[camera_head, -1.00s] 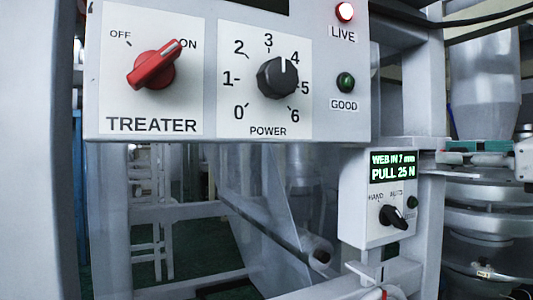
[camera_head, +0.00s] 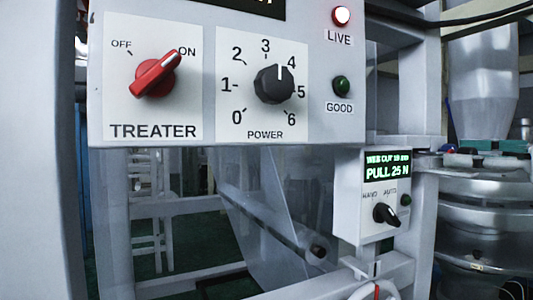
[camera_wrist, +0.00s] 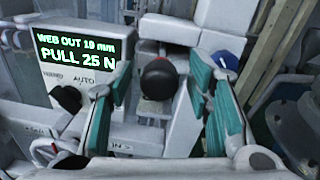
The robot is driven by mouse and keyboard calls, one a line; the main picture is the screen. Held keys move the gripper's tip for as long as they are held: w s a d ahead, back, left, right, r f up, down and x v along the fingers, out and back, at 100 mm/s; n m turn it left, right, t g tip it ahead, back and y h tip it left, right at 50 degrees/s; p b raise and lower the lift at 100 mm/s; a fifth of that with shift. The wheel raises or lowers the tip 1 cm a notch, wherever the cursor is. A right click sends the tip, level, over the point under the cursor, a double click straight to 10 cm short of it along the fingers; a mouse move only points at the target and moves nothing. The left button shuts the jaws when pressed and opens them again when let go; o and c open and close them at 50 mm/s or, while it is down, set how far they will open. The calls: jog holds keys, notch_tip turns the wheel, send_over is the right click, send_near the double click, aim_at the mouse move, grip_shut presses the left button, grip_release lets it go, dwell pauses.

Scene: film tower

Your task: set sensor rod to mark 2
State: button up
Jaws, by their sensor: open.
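In the wrist view a dark round knob (camera_wrist: 158,82) with a reddish edge sits on a pale mount between my fingers; it may be the end of the sensor rod, but I cannot tell for sure. My gripper (camera_wrist: 161,72) is open, with one teal-padded finger on each side of the knob and visible gaps. Part of the gripper shows at the right of the head view (camera_head: 482,152). No numbered rod mark is readable.
A black HAND/AUTO selector (camera_head: 385,213) sits below the display. The treater panel (camera_head: 345,55) has a red switch (camera_head: 154,74) at ON and a power knob (camera_head: 274,84) near 4. A blue knob (camera_wrist: 226,61) is close to the right finger.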

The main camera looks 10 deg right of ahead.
jog(key=v, duration=1.1)
jog(key=shift+s, duration=0.3)
jog(key=w+a+f+n+g+y, duration=0.1)
jog(key=a+f+n+g, duration=0.3)
jog(key=a+f, duration=0.3)
jog(key=w+a+f+n+g, duration=0.2)
jog(key=a+f+n+g, duration=0.25)
jog(key=a, duration=0.35)
jog(key=s+a+f+n+g+h, duration=0.1)
jog(key=s+a+f+n+h, duration=0.2)
jog(key=f+n, duration=0.4)
jog(key=s+a+f+n+g+h, duration=0.2)
jog(key=a+f+n+h, duration=0.3)
jog(key=n, duration=0.9)
notch_tip(320, 180, down, 3)
jog(key=shift+s+r, duration=0.1)
jog(key=shift+s, duration=0.6)
jog(key=shift+a, duration=0.2)
